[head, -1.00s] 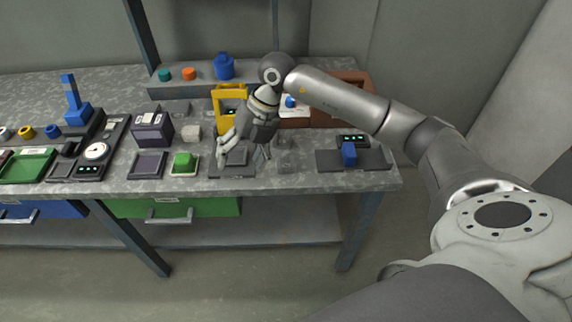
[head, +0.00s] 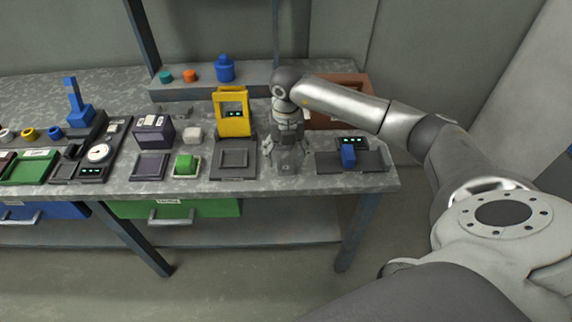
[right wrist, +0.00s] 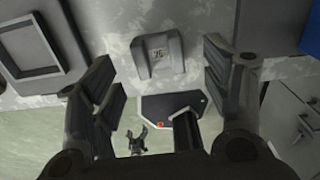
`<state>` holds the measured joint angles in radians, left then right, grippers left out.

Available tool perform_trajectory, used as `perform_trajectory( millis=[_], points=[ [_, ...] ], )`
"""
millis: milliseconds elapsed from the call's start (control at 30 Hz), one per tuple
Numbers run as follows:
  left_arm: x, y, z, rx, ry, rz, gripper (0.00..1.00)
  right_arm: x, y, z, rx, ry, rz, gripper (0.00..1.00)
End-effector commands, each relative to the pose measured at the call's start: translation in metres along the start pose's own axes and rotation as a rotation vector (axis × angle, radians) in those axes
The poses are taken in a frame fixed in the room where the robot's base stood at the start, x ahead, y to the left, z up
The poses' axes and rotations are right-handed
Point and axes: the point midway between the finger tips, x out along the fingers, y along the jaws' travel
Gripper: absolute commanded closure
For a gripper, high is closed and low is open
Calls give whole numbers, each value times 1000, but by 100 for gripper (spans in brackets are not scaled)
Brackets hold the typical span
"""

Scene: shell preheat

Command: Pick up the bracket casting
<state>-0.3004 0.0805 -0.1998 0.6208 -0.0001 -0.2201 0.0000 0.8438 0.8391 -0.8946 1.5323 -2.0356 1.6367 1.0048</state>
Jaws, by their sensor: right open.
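A small grey block with a dark marking, which I take to be the bracket casting (right wrist: 157,57), lies on the worktop in the right wrist view. In the head view the casting (head: 286,168) is partly hidden by my gripper, near the front edge of the bench. My right gripper (head: 286,152) points down over it, open. In the right wrist view my right gripper (right wrist: 158,68) has one finger on each side of the casting's outline, with nothing held. I cannot tell the height left between fingertips and casting. My left gripper is not in view.
A dark fixture with a square frame (head: 234,172) lies just left of the casting. A yellow press-like frame (head: 232,125) stands behind it. A dark tray (head: 372,161) with a blue block (head: 348,156) is to the right. A brown bin (head: 352,88) stands behind my arm.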

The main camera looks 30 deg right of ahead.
Motion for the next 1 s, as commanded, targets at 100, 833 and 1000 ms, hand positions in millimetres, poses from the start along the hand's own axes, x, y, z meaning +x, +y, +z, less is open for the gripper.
perform_trajectory(
  millis=[100,833,1000],
  points=[
    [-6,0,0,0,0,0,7,17,1,0,-1,3,0,29],
    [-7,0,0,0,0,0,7,28,1,1,-1,-1,1,76],
    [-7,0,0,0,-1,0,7,28,1,1,-1,-1,2,80]
  ],
)
